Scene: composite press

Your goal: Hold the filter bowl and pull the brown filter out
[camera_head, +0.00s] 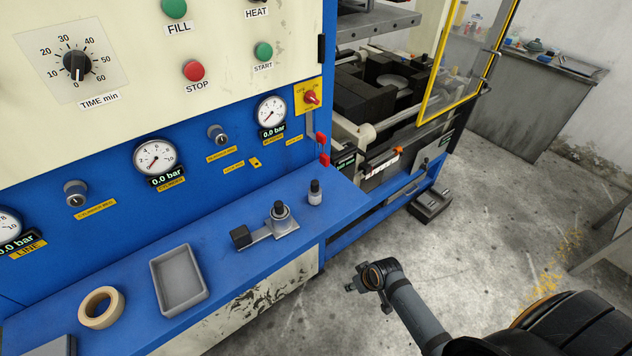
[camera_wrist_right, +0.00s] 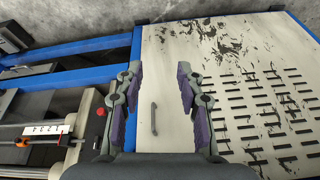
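On the blue shelf stands a small grey metal fitting (camera_head: 281,222) with a round body, a black top and a flat plate running left to a black block (camera_head: 240,236). Just right of it stands a small grey cylinder (camera_head: 315,197) with a black cap. I cannot tell which of these is the filter bowl. No brown filter shows. My right gripper (camera_wrist_right: 157,80) is open and empty in the right wrist view, its purple-padded fingers apart in front of a pale machine panel. In the head view my right arm is to the right of the shelf. My left gripper is not in view.
The blue shelf (camera_head: 228,265) also holds a grey tray (camera_head: 180,282) and a beige tape roll (camera_head: 101,308). The control panel with gauges rises behind it. The press (camera_head: 380,95) stands right, with a yellow-framed guard (camera_head: 437,64). Floor right of the shelf is mostly clear.

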